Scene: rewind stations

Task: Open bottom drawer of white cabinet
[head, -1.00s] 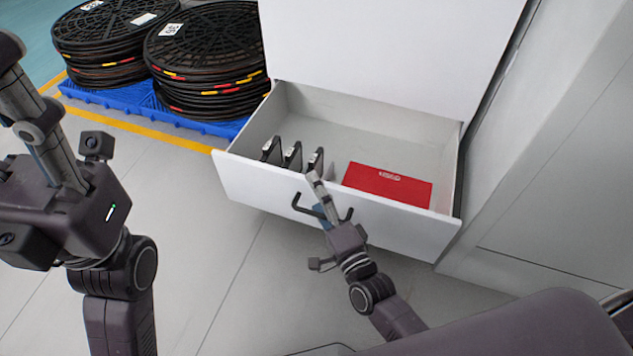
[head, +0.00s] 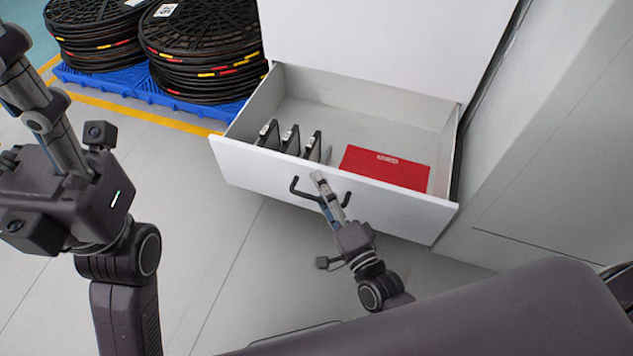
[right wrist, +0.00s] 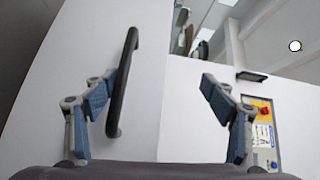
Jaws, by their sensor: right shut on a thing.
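The bottom drawer (head: 230,163) of the white cabinet (head: 385,45) stands pulled well out. Its black bar handle (head: 296,188) is on the front panel. In the right wrist view the handle (right wrist: 122,85) runs between the fingers, close to the left one. Inside the drawer are several thin dark upright items (head: 290,138) at left and a flat red box (head: 385,168) at right. My left gripper (head: 35,85) is raised at the left, away from the cabinet; its fingertips are not clear.
Stacks of black cable reels (head: 205,50) stand on blue pallets (head: 180,100) behind, left of the cabinet. A grey wall or panel (head: 560,150) is close to the drawer's right side. The floor (head: 215,250) before the drawer is clear.

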